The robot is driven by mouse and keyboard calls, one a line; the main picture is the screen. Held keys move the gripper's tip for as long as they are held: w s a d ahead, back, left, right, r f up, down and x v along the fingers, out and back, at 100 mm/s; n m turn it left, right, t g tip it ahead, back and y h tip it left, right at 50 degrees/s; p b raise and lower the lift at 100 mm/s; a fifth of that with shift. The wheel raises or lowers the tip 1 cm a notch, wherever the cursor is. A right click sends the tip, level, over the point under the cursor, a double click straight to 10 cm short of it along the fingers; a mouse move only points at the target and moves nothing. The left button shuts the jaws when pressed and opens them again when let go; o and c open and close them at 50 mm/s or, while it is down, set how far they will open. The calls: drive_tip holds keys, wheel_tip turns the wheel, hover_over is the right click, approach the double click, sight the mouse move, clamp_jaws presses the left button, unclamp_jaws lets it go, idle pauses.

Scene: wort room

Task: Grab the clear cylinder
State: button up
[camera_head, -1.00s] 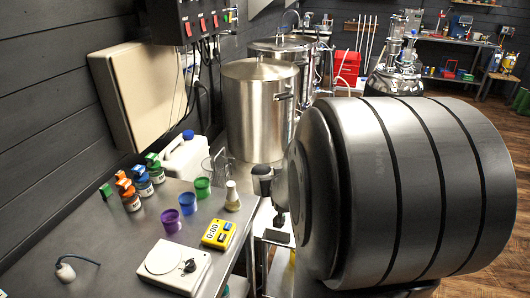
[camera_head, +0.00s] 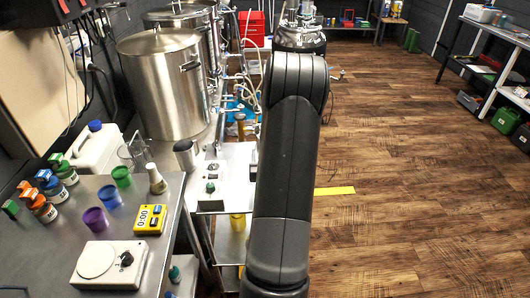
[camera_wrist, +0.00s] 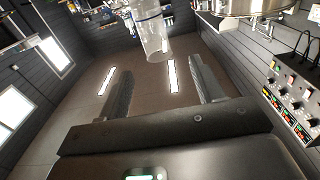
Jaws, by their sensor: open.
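A clear, see-through cylinder (camera_wrist: 155,36) shows at the top middle of the wrist view, running off the upper edge. It lies beyond my gripper (camera_wrist: 160,66), in line with the gap between the two dark fingers. My gripper is open, with nothing seen between its fingers. In the head view my arm blocks the middle, and my gripper is not seen there.
The left bench (camera_head: 50,245) holds purple (camera_head: 96,220) and green (camera_head: 122,177) cups, a yellow timer (camera_head: 151,219), a white scale (camera_head: 108,265) and several small bottles. A steel kettle (camera_head: 165,85) stands behind. Wooden floor (camera_head: 420,180) is open on the right.

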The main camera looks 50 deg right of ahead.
drive_tip(key=x, duration=0.9)
drive_tip(key=shift+d, duration=0.45)
drive_tip(key=shift+w, duration=0.1)
drive_tip(key=shift+c, duration=0.4)
clamp_jaws()
drive_tip(key=shift+r, duration=0.1)
